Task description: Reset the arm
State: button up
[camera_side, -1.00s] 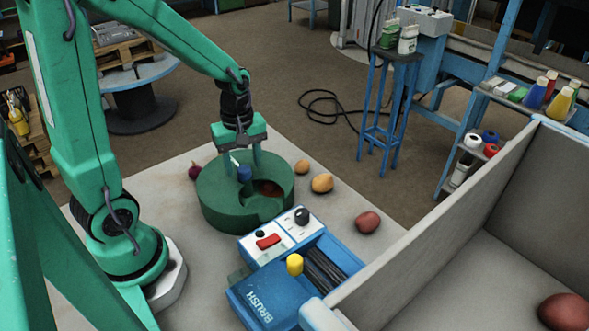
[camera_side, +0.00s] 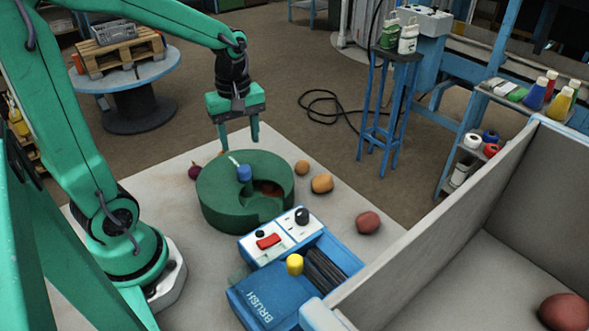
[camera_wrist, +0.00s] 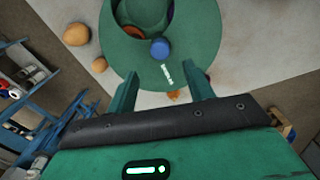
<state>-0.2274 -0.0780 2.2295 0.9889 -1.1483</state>
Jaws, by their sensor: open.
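My gripper (camera_side: 238,139) is open, with its two green fingers pointing down and nothing between them. It is in the air above the back edge of a round green drum (camera_side: 220,205), clear of it. The drum has a blue knob (camera_side: 244,173) on top and a cut-out with something reddish inside. In the wrist view my gripper (camera_wrist: 165,82) shows both fingers apart, with the green drum (camera_wrist: 197,45) and its blue knob (camera_wrist: 160,48) beyond the fingertips.
Potatoes (camera_side: 322,183) and a reddish one (camera_side: 368,222) lie right of the drum, and a purple onion (camera_side: 195,172) lies left. A blue box marked BRUSH (camera_side: 262,300) stands in front. A grey-walled bin (camera_side: 440,200) fills the right.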

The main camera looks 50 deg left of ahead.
jog(key=s+d+r+m+t, duration=0.5)
jog(key=s+d+r+m, duration=0.1)
jog(key=m, duration=0.9)
jog(key=shift+s+d+r+m+t, duration=0.35)
jog(key=shift+s+r, duration=0.2)
jog(key=shift+r, duration=0.5)
